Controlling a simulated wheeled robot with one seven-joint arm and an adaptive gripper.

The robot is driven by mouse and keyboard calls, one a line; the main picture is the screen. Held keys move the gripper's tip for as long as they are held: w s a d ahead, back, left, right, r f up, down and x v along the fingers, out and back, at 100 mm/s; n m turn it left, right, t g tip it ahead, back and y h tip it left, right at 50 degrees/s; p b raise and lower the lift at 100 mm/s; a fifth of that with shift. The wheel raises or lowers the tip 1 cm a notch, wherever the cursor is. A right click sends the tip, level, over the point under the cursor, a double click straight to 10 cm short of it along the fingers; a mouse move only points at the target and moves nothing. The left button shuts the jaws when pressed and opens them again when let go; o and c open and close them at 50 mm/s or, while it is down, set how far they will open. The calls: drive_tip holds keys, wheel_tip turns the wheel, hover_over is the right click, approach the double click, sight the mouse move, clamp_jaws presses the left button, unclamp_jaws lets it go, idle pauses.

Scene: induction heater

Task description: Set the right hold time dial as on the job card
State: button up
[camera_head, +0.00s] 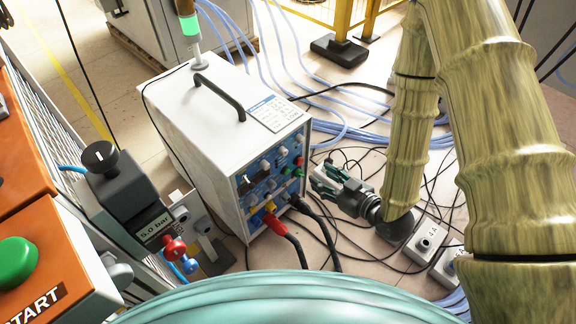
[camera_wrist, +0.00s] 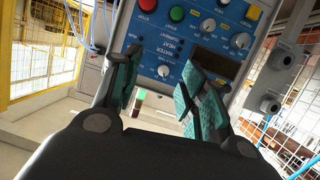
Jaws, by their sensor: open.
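The induction heater (camera_head: 195,120) is a white box with a blue front panel (camera_head: 270,175) that carries several pale dials, lamps and cable sockets. Its panel fills the upper middle of the wrist view, with one white dial (camera_wrist: 163,71) between my fingers in the picture and another dial (camera_wrist: 241,40) to the right. The labels are too small to tell which dial is the right hold time dial. A printed card (camera_head: 274,113) lies on the heater's top; its writing is not legible. My gripper (camera_head: 322,182) is open and empty, in front of the panel's right side, apparently apart from the dials.
Red (camera_head: 293,245) and black cables come out of the panel's lower part. Loose black and blue cables cover the floor to the right. A pressure regulator (camera_head: 125,200) and an orange box with a green START button (camera_head: 17,262) stand at the left. Yellow posts (camera_head: 343,22) stand behind.

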sight(286, 153)
drive_tip(key=w+a+n+y+b, duration=0.1)
drive_tip(key=w+a+b, duration=0.1)
drive_tip(key=a+b, duration=0.1)
drive_tip(key=w+a+y+b, duration=0.1)
drive_tip(key=w+a+b, duration=0.2)
drive_tip(key=b, duration=0.1)
drive_tip(key=w+a+n+t+y+b, duration=0.1)
drive_tip(key=w+a+y+b, duration=0.1)
drive_tip(key=a+b, duration=0.1)
drive_tip(key=shift+w+n+b, duration=0.2)
drive_tip(key=shift+n+b, duration=0.1)
drive_tip(key=shift+b, duration=0.05)
drive_tip(key=shift+x, duration=0.9)
clamp_jaws()
